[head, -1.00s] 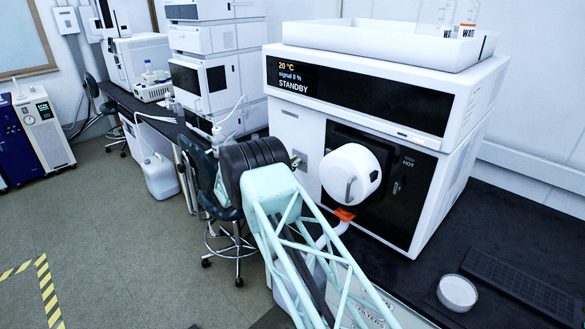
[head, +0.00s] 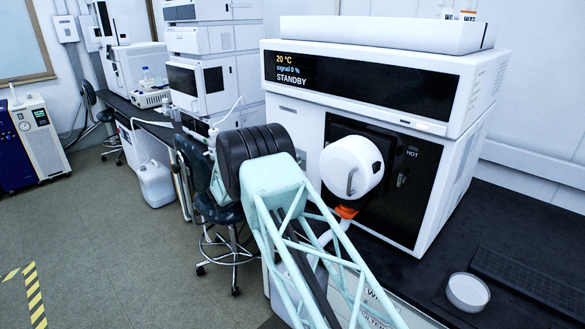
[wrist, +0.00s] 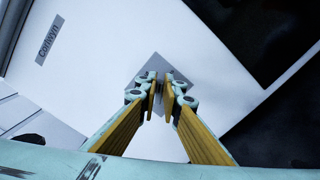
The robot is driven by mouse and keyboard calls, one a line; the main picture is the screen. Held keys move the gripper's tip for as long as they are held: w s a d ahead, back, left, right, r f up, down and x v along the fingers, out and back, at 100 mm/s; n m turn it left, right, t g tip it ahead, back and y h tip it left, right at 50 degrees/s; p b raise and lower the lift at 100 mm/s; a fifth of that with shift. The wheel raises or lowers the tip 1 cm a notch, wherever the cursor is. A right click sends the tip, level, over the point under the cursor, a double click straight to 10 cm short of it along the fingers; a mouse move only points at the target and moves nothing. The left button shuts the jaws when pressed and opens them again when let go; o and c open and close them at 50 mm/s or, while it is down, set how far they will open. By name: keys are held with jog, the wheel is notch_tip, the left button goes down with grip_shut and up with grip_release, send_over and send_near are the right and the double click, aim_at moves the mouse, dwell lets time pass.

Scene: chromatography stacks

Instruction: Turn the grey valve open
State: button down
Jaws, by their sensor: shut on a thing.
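In the wrist view, my gripper (wrist: 162,92) has its two yellow-padded fingers closed to a narrow gap in front of a white instrument panel. The fingertips are at a grey diamond-shaped plate (wrist: 188,66) on that panel. A small grey piece, the valve handle (wrist: 162,77), shows between the fingertips, and my gripper is shut on it. Most of the valve is hidden by the fingers, so I cannot tell its turn angle. In the head view my own arm hides both the gripper and the valve.
The white instrument (head: 300,120) with a display reading "STANDBY", 20 °C and signal 0 % stands on the black bench. A white dish (head: 467,291) and a dark keyboard (head: 528,280) lie at right. A chair (head: 222,205) stands behind my arm.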

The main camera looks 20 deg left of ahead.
jog(key=m+b, duration=0.2)
jog(key=shift+d+f+m, duration=0.1)
jog(key=shift+f+m, duration=0.25)
jog(key=shift+m, duration=0.05)
jog(key=shift+f+m, duration=0.15)
jog(key=shift+m, duration=1.65)
jog(key=c, duration=2.8)
grip_release()
jog(key=shift+s, duration=0.15)
jog(key=shift+v, duration=5.9)
